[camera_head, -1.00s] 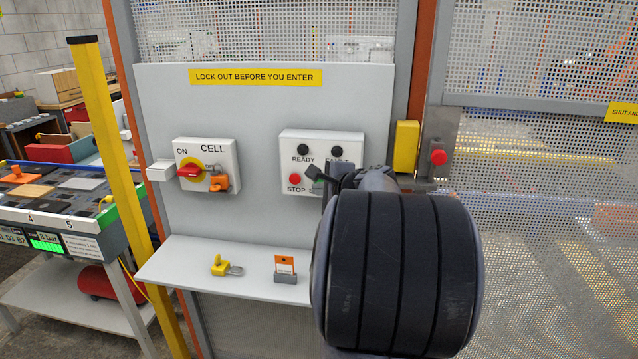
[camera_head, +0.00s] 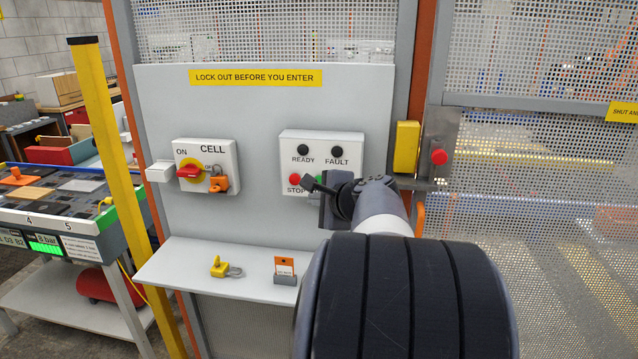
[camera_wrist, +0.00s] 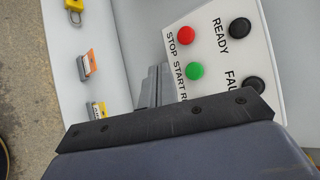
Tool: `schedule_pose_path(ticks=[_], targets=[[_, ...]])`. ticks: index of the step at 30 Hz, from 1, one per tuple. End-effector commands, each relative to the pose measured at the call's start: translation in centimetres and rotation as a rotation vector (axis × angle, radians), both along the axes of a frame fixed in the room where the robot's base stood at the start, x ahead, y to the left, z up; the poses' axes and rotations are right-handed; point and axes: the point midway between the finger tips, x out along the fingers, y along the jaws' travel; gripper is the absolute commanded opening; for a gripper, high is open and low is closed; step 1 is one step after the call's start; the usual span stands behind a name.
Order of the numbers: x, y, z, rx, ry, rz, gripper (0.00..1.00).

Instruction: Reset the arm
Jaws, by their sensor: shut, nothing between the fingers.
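My gripper (camera_head: 308,184) is in front of the lower part of the button box (camera_head: 344,148), covering the right part of its lower row in the head view. In the wrist view my shut, empty fingers (camera_wrist: 152,85) lie beside the green start button (camera_wrist: 195,71). I cannot tell whether they touch the box. The red stop button (camera_wrist: 186,36) and two black lamps, READY (camera_wrist: 240,28) and FAULT (camera_wrist: 246,88), are in clear view. My arm fills the lower right of the head view.
A cell switch (camera_head: 190,172) with an orange padlock (camera_head: 218,181) is on the panel at left. A shelf (camera_head: 190,262) below holds a yellow padlock (camera_head: 220,266) and an orange-topped tag (camera_head: 284,266) in a grey holder. A yellow post (camera_head: 112,150) stands left of the panel. Mesh fencing is at right.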

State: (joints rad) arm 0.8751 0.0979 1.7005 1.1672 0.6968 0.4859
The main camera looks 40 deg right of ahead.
Motion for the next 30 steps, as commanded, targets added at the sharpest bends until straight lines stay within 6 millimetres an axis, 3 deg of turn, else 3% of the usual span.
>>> schedule_pose_path(ticks=[8, 14, 30], targets=[[0.4, -0.4, 0.0, 0.001, 0.0, 0.0, 0.0], [1.8, -2.1, 0.1, 0.002, 0.001, -0.001, 0.0], [-2.1, 2.5, 0.0, -0.001, -0.001, 0.0, 0.0]])
